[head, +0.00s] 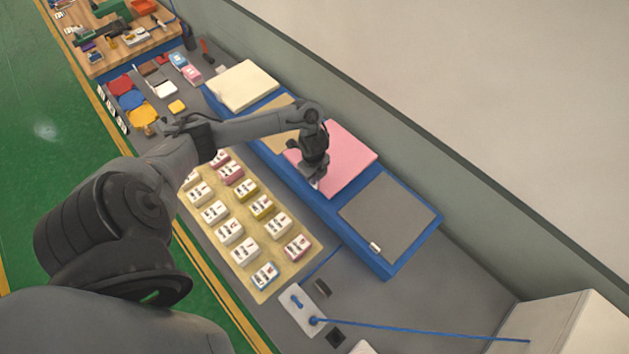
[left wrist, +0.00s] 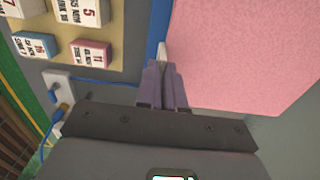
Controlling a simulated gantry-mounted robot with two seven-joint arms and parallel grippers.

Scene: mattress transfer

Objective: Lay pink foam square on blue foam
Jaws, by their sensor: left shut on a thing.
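The pink foam square (head: 350,158) is in the row of squares on the long blue foam (head: 412,250). In the left wrist view the pink foam (left wrist: 245,50) fills the right side, with a strip of the blue foam (left wrist: 156,28) along its left edge. My left gripper (head: 318,180) is at the pink square's near edge. In the left wrist view its fingers (left wrist: 163,82) are closed around a small whitish tab at that edge. Whether the square lies flat or is slightly raised, I cannot tell. My right gripper is not in view.
A grey square (head: 388,217) with a white tab lies to the right on the blue foam; a cream square (head: 242,85) lies at the far end. Several labelled blocks stand on a tan board (head: 225,228) beside it. A white box (head: 565,325) with a blue cord is at lower right.

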